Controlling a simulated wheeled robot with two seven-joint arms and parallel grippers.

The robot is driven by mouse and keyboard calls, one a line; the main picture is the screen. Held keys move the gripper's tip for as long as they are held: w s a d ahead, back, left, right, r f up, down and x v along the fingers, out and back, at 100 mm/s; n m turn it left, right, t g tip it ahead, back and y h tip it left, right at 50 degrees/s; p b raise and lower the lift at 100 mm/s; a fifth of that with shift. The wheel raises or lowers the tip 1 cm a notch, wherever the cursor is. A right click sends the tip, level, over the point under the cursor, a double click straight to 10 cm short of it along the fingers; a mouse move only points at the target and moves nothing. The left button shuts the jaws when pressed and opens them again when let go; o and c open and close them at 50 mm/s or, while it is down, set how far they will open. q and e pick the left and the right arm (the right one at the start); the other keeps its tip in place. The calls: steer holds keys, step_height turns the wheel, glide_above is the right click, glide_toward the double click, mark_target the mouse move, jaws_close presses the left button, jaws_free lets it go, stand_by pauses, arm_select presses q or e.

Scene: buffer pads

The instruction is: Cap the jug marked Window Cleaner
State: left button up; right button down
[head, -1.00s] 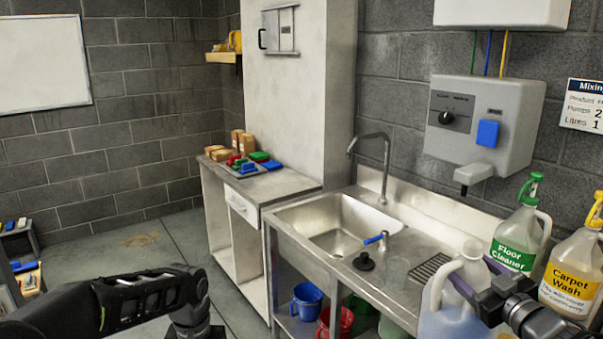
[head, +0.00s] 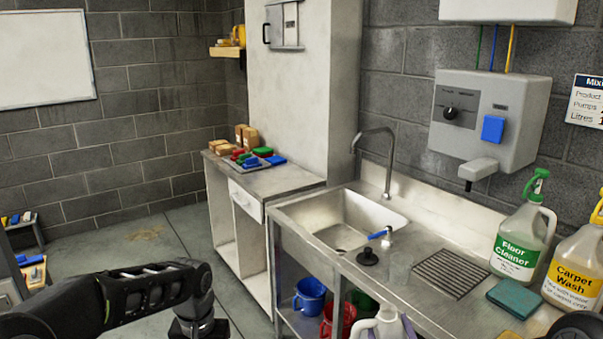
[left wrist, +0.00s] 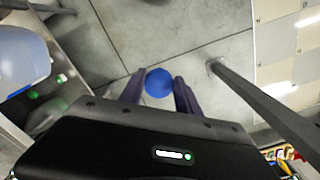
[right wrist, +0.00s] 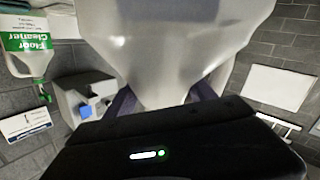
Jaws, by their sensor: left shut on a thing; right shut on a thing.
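A pale translucent jug (head: 380,328) is at the bottom edge of the head view, mostly cut off. It fills the top of the right wrist view (right wrist: 175,45). My right gripper (head: 408,326) is shut on it. No label on this jug shows. A jug with blue liquid (left wrist: 22,62) shows at the left of the left wrist view. My left gripper (left wrist: 159,100) is shut on a round blue cap (left wrist: 159,82), held above the floor and apart from that jug. In the head view my left arm shows, its fingers hidden.
Jugs marked Floor Cleaner (head: 521,240) and Carpet Wash (head: 580,270) stand on the steel counter (head: 410,250), with a teal sponge (head: 514,297) and drain grate (head: 451,275). Left are the sink (head: 340,225) and black plug (head: 367,257). Mugs (head: 309,296) sit below.

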steer(key=shift+r, duration=0.25)
steer(key=s+a+f+n+g+y, duration=0.2)
steer(key=s+a+f+n+y, duration=0.1)
steer(key=a, duration=0.4)
steer(key=s+a+f+n+g+y, duration=0.1)
steer(key=s+a+f+n+y, duration=0.3)
steer(key=s+a+y, duration=0.3)
steer(key=shift+s+a+n+g+y, duration=0.2)
steer(key=shift+a+n+g+y, duration=0.2)
steer(key=shift+a+n+y, duration=0.25)
steer(key=shift+a, duration=0.1)
arm_select(q)
steer(key=s+d+r+m, duration=0.1)
steer(key=d+r, duration=0.4)
steer(key=d, duration=0.6)
steer(key=s+d+r+m, duration=0.1)
steer(key=s+d+r, duration=0.2)
steer(key=d+r, duration=0.3)
steer(key=d, duration=0.5)
steer(key=shift+d+r+m, duration=0.3)
steer(key=shift+d, duration=0.05)
